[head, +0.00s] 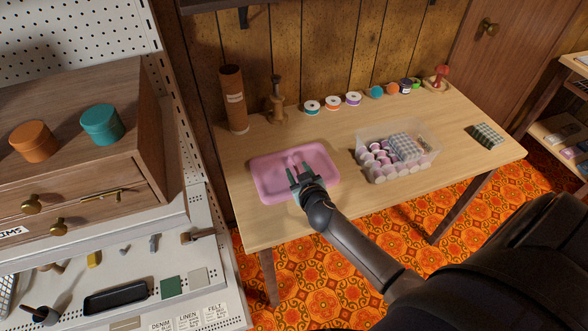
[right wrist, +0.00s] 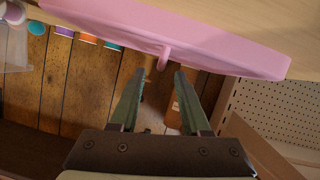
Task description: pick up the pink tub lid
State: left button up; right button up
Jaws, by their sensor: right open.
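The pink tub lid (head: 265,182) lies on the left part of the wooden table, a shallow tray-like shape with a small raised handle (head: 291,161). My right gripper (head: 300,172) is over the lid, open, with its two green fingers pointing at the handle. In the right wrist view the lid (right wrist: 230,48) fills the top. Its handle (right wrist: 163,56) lies just past the open fingertips (right wrist: 160,76), lined up with the gap between them. Nothing is between the fingers. My left gripper is not in view.
A clear tub (head: 428,158) with pink spools and a checked cloth stands right of the lid. A brown tube (head: 233,98) and wooden stand (head: 276,105) are behind it. Several thread spools (head: 333,103) line the back. A wooden drawer cabinet (head: 75,140) is at left.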

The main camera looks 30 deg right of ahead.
jog(key=shift+x, duration=1.25)
grip_shut()
dwell(0.5)
